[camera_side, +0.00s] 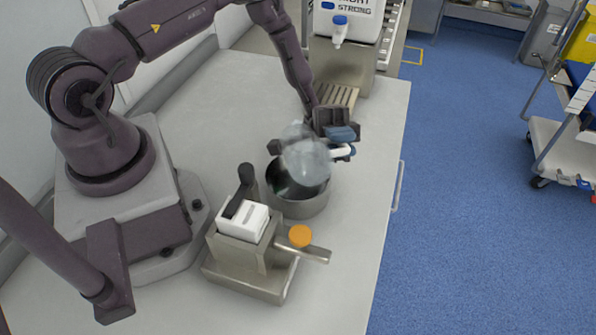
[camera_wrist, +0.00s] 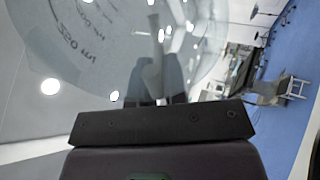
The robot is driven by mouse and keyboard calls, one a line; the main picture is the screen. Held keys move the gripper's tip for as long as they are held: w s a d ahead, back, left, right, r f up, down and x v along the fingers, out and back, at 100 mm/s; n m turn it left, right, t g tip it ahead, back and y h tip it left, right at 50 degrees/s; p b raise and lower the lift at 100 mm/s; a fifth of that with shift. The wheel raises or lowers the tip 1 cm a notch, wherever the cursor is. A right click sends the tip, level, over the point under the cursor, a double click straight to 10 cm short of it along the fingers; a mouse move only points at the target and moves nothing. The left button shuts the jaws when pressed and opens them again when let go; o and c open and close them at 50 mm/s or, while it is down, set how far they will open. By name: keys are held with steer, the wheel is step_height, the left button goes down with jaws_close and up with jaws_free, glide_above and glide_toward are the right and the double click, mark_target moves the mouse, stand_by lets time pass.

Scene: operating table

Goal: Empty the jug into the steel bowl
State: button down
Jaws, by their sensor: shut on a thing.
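The clear jug (camera_side: 305,155) is tilted above the steel bowl (camera_side: 300,205) in the side view. My gripper (camera_side: 343,148) is shut on the jug's pale handle at the jug's right. The jug hides part of the bowl's rim, and the bowl's inside looks dark. In the wrist view the jug (camera_wrist: 90,40) fills the upper left, with printed volume marks on its wall. I cannot tell how much liquid is in the jug.
A steel stand with a white block (camera_side: 243,221) and an orange cap (camera_side: 300,236) stands in front of the bowl. A white canister (camera_side: 348,20) stands behind. The table's right edge (camera_side: 392,200) is close to the bowl; its front right is clear.

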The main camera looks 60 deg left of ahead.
steer(key=shift+a+r+h, duration=0.15)
steer(key=shift+h, duration=0.35)
steer(key=shift+w+a+r+h, duration=0.1)
steer(key=shift+a+r+h, duration=0.1)
steer(key=shift+r+h, duration=0.25)
steer(key=shift+w+a+r+h, duration=0.1)
steer(key=shift+a+r+h, duration=0.05)
steer(key=shift+r+h, duration=0.3)
steer(key=shift+a+g+h, duration=0.25)
steer(key=shift+g+h, duration=0.05)
steer(key=shift+h, duration=0.2)
stand_by(0.5)
stand_by(0.8)
